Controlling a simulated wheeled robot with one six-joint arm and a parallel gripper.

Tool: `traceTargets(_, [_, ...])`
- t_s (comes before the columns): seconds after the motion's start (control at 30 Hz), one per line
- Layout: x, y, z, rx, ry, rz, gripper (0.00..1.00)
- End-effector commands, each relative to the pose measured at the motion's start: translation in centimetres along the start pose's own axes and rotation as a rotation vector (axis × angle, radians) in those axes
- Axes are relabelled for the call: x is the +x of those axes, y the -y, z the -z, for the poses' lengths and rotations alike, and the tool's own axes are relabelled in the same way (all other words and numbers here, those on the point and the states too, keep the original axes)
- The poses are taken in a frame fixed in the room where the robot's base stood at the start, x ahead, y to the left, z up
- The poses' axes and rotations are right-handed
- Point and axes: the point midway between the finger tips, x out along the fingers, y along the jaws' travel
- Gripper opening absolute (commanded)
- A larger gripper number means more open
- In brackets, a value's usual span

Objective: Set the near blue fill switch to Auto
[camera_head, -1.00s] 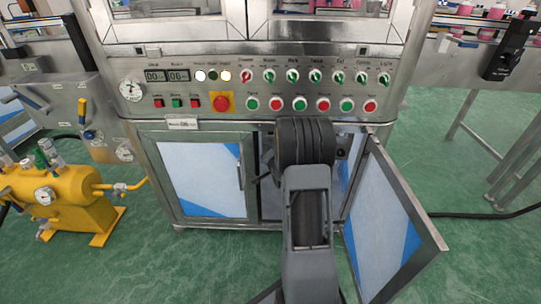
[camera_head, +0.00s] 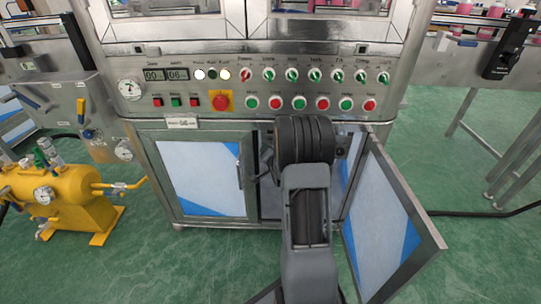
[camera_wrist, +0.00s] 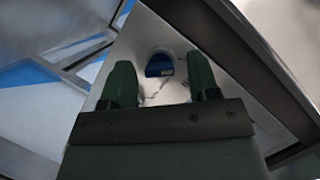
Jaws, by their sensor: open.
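A blue switch (camera_wrist: 159,65) shows in the wrist view on a pale panel, just beyond and between my fingertips. Thin dark markings lie around it on the panel; I cannot read them or its setting. My gripper (camera_wrist: 160,78) is open, with one green finger on each side and nothing between them. I cannot tell whether a finger touches the switch. In the head view my arm reaches into the open right side of the cabinet (camera_head: 152,160), and my gripper and the blue switch are hidden there.
The open cabinet door (camera_head: 395,225) stands to the right of my arm. The closed left door (camera_head: 207,180) is beside the opening. The control panel (camera_head: 210,88) with knobs and buttons is above. A yellow tank (camera_head: 70,200) stands at the left. In the wrist view a dark frame edge (camera_wrist: 240,60) runs close on the right.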

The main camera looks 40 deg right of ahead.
Motion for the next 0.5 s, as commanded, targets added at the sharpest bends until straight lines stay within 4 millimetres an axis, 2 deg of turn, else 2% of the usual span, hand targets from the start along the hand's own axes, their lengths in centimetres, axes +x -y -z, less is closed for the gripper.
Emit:
traceTargets(0.17, [-1.5, 0.1, 0.2, 0.000, -0.001, -0.001, 0.55])
traceTargets(0.5, [-8.3, 0.2, 0.3, 0.001, 0.000, -0.001, 0.55])
